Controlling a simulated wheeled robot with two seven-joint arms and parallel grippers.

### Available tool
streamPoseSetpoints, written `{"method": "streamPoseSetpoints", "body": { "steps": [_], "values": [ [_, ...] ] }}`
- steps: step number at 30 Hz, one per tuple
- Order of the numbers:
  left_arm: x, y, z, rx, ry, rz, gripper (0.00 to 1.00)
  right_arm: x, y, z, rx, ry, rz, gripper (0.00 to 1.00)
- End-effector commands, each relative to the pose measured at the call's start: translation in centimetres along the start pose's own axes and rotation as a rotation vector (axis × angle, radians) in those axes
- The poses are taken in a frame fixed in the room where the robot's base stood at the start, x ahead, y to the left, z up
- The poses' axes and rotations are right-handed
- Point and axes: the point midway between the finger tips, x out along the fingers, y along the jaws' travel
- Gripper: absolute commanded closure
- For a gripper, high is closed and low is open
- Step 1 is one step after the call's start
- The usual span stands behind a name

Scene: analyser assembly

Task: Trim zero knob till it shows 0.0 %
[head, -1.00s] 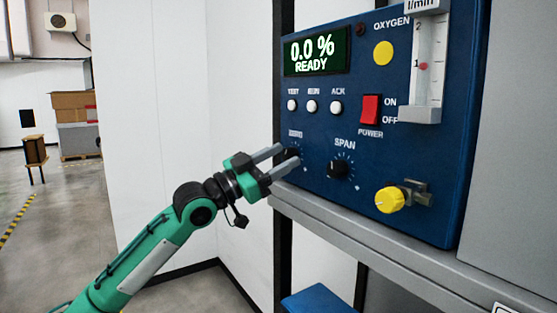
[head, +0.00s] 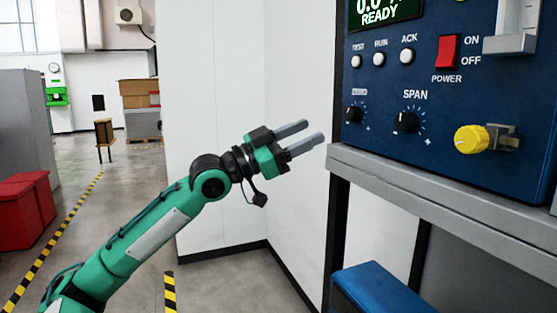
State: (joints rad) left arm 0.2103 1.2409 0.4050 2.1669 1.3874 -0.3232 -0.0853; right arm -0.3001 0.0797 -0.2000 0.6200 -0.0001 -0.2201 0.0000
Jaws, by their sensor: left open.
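The blue analyser panel (head: 450,168) fills the upper right of the head view. Its display (head: 385,12) is cut off at the top; it shows READY and the lower part of a reading that looks like 0.0 %. The black zero knob (head: 355,113) is at the panel's left, under the TEST button. My left gripper (head: 308,132) is open and empty, to the left of the zero knob and apart from it, its two fingers pointing toward the panel. My right gripper is not in view.
The black span knob (head: 406,121), red power switch (head: 447,51) and yellow knob (head: 472,139) are right of the zero knob. A grey shelf (head: 430,177) juts out under the panel. A blue box (head: 380,292) stands below. Floor at left is mostly open.

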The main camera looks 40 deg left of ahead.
Motion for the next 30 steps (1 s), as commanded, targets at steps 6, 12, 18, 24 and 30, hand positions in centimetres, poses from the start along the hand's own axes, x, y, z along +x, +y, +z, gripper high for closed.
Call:
{"method": "streamPoseSetpoints", "body": {
  "steps": [6,12,18,24,30],
  "values": [
    [-2.7,0.1,0.5,-0.001,0.001,-0.001,0.5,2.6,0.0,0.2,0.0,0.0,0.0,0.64],
    [-4.5,0.0,0.2,-0.001,0.003,-0.002,0.5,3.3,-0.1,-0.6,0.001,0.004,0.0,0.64],
    [-5.1,0.0,0.0,0.0,0.002,0.0,0.5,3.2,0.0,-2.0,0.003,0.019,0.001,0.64],
    [-5.1,0.0,0.0,0.0,0.002,-0.001,0.5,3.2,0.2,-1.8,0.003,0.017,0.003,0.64],
    [-5.1,0.0,0.0,0.0,0.002,-0.001,0.5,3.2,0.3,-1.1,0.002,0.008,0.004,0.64]
  ]
}}
